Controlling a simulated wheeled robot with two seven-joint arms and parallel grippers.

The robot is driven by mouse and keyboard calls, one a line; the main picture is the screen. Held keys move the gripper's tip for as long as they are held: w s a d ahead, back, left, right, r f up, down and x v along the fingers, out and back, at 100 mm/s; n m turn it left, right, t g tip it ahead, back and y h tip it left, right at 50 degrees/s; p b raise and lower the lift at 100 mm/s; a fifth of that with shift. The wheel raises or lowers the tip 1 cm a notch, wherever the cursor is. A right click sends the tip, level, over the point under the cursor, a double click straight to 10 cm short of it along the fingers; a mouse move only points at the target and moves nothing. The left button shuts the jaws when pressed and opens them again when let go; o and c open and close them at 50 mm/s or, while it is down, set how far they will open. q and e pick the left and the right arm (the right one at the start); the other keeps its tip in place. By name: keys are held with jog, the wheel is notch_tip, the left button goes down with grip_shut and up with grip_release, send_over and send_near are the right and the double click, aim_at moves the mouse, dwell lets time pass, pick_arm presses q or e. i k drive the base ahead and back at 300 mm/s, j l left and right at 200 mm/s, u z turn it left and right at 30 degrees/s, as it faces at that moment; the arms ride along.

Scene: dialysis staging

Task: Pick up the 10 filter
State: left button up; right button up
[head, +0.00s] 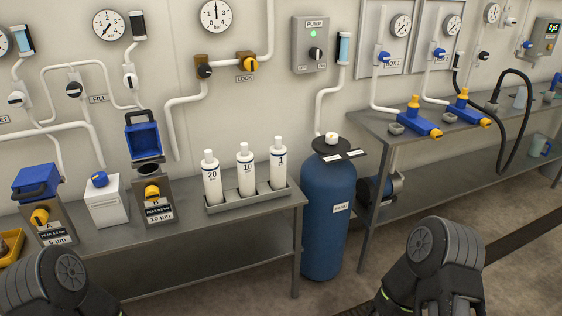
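The 10 filter (246,170) is a white upright cartridge with a white cap and a dark "10" label. It stands in the middle of a grey tray (252,202) on the left table. The 20 filter (211,180) stands to its left and the 1 filter (278,165) to its right. Only dark rounded links of my arms show, at the bottom left and bottom right, well apart from the filters. I cannot make out the fingers of either gripper.
A 10 µm housing (157,200) with an open blue lid stands left of the tray, beside a white canister (106,203). A blue tank (328,215) stands on the floor right of the table. The table's front edge before the tray is clear.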

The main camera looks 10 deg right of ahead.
aim_at(245, 159)
jog(key=i+l+z, duration=0.7)
jog(key=i, duration=0.45)
